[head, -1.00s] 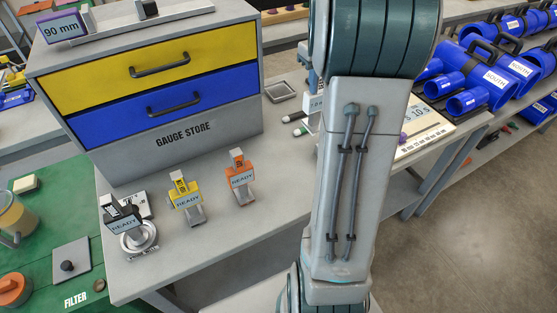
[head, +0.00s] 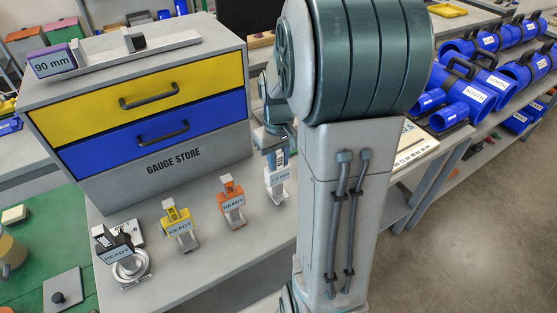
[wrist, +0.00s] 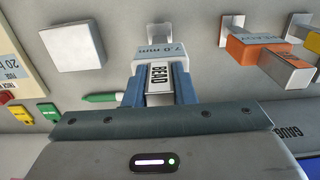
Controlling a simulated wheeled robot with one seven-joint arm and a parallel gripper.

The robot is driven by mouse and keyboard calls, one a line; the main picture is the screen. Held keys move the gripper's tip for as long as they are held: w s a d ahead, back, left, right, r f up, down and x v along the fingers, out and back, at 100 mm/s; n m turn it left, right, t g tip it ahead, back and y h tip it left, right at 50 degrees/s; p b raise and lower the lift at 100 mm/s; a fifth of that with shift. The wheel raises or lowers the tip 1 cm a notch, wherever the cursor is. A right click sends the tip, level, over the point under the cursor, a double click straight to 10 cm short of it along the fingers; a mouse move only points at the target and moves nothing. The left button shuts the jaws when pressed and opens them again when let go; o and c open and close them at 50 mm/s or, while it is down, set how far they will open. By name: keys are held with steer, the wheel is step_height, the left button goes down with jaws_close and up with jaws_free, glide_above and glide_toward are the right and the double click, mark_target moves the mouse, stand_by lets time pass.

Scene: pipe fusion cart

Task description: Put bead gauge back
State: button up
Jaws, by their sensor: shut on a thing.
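The bead gauge (head: 277,182) is a pale block with a light label, upright at the right end of the row of gauges in the head view. In the wrist view the gauge (wrist: 158,76) reads "BEAD" and "7.0 mm" and sits between my blue fingers. My gripper (wrist: 163,84) is shut on it; in the head view my gripper (head: 274,143) is just above it, partly hidden by my arm. The gauge's lower end is at or close to the bench top; I cannot tell whether it touches.
An orange gauge (head: 231,203) stands close left of it, then a yellow gauge (head: 180,227) and a dark gauge (head: 117,243), all marked READY. The gauge store (head: 175,155) with yellow and blue drawers stands behind. A green pen (wrist: 100,98) lies nearby.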

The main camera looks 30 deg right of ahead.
steer(key=shift+f, duration=0.75)
steer(key=shift+f, duration=0.2)
steer(key=o, duration=0.9)
steer(key=shift+r, duration=0.15)
